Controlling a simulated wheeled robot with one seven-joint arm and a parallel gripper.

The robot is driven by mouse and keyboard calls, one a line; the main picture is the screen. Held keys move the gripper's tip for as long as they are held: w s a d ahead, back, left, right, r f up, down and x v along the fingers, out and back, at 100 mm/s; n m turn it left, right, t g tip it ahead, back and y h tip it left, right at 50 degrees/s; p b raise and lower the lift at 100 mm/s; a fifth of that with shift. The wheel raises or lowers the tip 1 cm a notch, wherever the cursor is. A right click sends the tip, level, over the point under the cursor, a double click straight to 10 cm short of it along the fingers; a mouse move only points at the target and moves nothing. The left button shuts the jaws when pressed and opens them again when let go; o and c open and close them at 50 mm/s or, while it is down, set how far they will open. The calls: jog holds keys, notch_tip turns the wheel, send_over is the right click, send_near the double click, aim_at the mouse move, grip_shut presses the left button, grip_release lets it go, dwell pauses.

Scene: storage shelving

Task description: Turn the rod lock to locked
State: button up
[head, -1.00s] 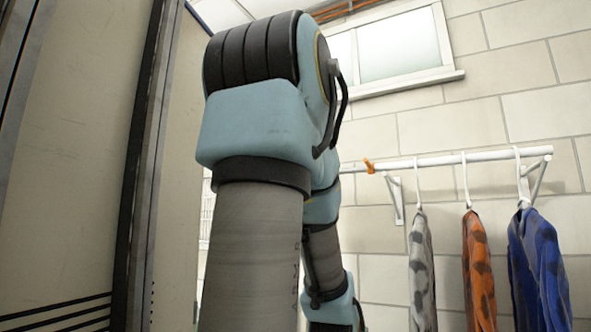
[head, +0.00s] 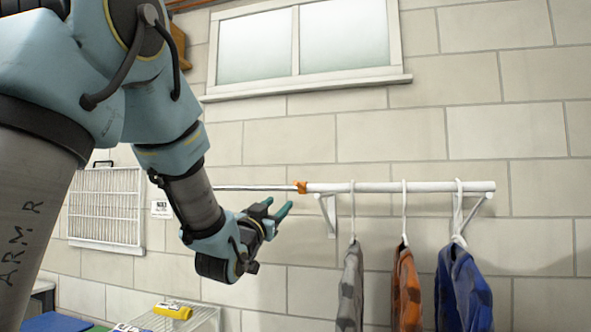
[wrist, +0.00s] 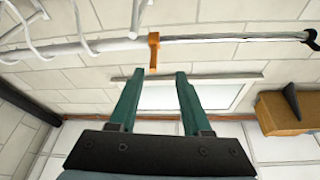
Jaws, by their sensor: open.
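The rod lock is a small orange clip (head: 301,187) on the wall-mounted rod, where the thick white tube (head: 370,187) meets a thinner metal rod (head: 250,188). In the wrist view the orange lock (wrist: 153,52) wraps the rod, and its short tab points down in the picture. My gripper (head: 279,208) is in front of the wall, left of and slightly below the lock in the head view. In the wrist view my gripper (wrist: 157,76) is open and empty. The lock lies just beyond its fingertips, near the left finger, apart from them.
Several garments, such as the blue one (head: 463,290), hang on white hangers from the rod's right part. A white bracket (head: 327,214) stands under the rod. A window (head: 300,45) is above. A wire crate (head: 185,318) with a yellow item is low left.

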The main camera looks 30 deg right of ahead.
aim_at(295, 185)
jog(key=shift+h, duration=0.4)
jog(key=p+x, duration=0.1)
jog(key=x, duration=0.2)
jog(key=p+x, duration=0.2)
jog(key=x, duration=0.1)
jog(key=s+r+p+x, duration=0.1)
jog(key=x, duration=0.3)
jog(key=shift+s+d, duration=0.15)
jog(key=shift+d, duration=0.05)
jog(key=shift+w+d+r+p, duration=0.15)
jog(key=shift+w+d+p, duration=0.3)
jog(key=shift+d, duration=0.1)
grip_shut()
